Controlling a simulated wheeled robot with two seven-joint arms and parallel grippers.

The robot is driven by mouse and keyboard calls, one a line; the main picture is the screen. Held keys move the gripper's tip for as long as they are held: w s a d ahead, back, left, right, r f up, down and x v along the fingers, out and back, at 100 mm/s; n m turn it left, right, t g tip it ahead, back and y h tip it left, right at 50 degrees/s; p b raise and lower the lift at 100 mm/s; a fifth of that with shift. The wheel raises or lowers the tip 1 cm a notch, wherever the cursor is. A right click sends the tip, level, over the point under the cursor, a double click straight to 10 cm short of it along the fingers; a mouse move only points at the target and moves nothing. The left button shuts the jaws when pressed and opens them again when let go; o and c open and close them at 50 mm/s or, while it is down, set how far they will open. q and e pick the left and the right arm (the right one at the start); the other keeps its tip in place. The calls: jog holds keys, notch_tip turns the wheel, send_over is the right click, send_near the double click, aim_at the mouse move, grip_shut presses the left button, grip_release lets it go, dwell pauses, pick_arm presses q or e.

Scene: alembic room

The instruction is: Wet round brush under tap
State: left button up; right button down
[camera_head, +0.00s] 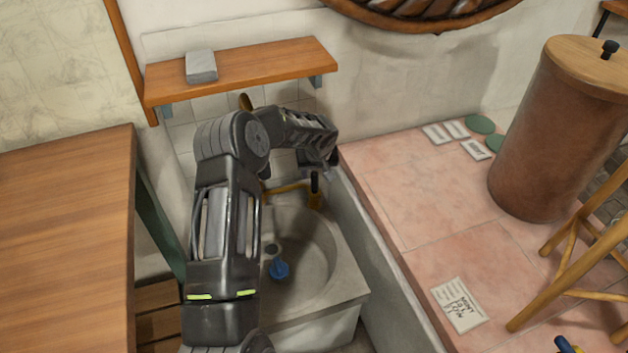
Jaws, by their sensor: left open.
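A blue object (278,269), which may be the round brush, lies in the basin of the pale stone sink (345,283); its handle cannot be made out. A brass tap (286,189) stands at the back of the sink, partly hidden by my left arm. My left gripper (322,176) is beyond the basin, near the tap's right end and the wall. It is open, with nothing visible in it, though its fingers are small and partly hidden. It is apart from the blue object.
A wooden shelf (255,72) with a grey block (201,66) hangs above the sink. A wooden table (65,240) stands at left. A pink tiled ledge (400,190) at right bears a brown lidded barrel (548,140) and cards (460,305). A wooden stool (565,270) stands at far right.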

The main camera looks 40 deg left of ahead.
aim_at(313, 182)
pick_arm(q)
jog(key=shift+f, duration=0.1)
jog(key=x, duration=0.7)
jog(key=shift+w+f, duration=0.15)
jog(key=shift+f, duration=0.15)
grip_shut()
dwell(0.3)
jog(key=shift+a, duration=0.15)
dwell(0.9)
